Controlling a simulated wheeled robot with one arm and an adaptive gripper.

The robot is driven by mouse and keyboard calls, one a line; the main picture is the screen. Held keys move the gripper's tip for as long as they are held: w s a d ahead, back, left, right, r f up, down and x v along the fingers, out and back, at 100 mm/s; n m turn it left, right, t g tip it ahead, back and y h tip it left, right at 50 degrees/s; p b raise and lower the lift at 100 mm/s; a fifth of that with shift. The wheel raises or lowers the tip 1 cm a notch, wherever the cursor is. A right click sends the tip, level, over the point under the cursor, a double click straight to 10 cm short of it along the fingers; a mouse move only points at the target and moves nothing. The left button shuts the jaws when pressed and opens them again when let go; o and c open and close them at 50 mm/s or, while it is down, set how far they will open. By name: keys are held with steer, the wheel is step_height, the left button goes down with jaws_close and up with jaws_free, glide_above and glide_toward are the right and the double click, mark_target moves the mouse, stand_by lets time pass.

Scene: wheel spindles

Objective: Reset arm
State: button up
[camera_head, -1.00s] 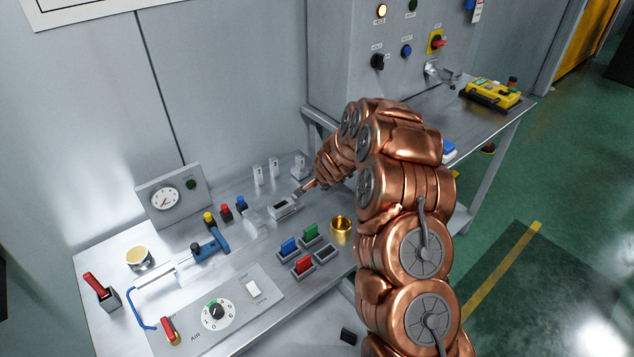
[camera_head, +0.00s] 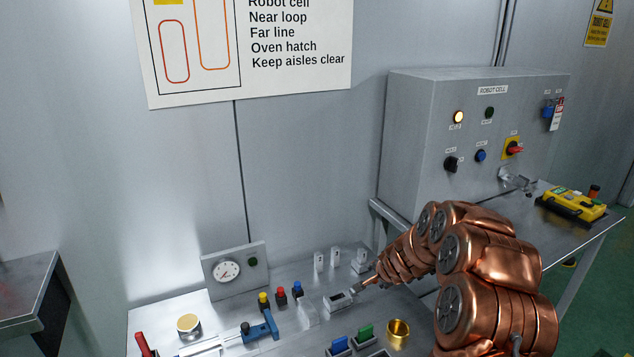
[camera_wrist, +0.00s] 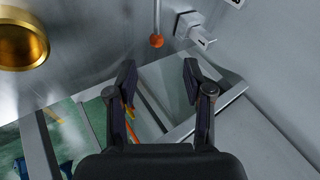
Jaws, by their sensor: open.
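My gripper (camera_wrist: 159,72) is open in the wrist view, with its two dark fingers apart and nothing between them. It hangs over a table edge and a grey gap, with green floor showing at the lower left. In the head view my copper arm reaches in from the lower right, and its thin end is near a small grey block (camera_head: 339,300) on the bench. Whether it touches that block cannot be told.
A brass cup (camera_head: 398,334) stands on the bench near my arm; a brass cup also shows in the wrist view (camera_wrist: 22,45). A gauge panel (camera_head: 235,271) stands at the back. A control box (camera_head: 470,140) and yellow pendant (camera_head: 573,202) are on the right table.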

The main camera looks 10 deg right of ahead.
steer(key=s+a+r+n+g+y, duration=0.35)
steer(key=s+a+r+n, duration=0.45)
steer(key=s+a+r, duration=0.8)
steer(key=s+d+r+n+g+h, duration=0.1)
steer(key=s+d+g, duration=0.1)
steer(key=s, duration=1)
steer(key=s+d+r+n+g+h, duration=0.1)
steer(key=s+d+n+g, duration=0.1)
steer(key=s, duration=1.1)
steer(key=s+d+n+g+h, duration=0.1)
steer(key=s+d+g, duration=0.1)
steer(key=s, duration=1.1)
steer(key=shift+d+r+n, duration=0.4)
steer(key=shift+d, duration=0.35)
steer(key=shift+c, duration=0.3)
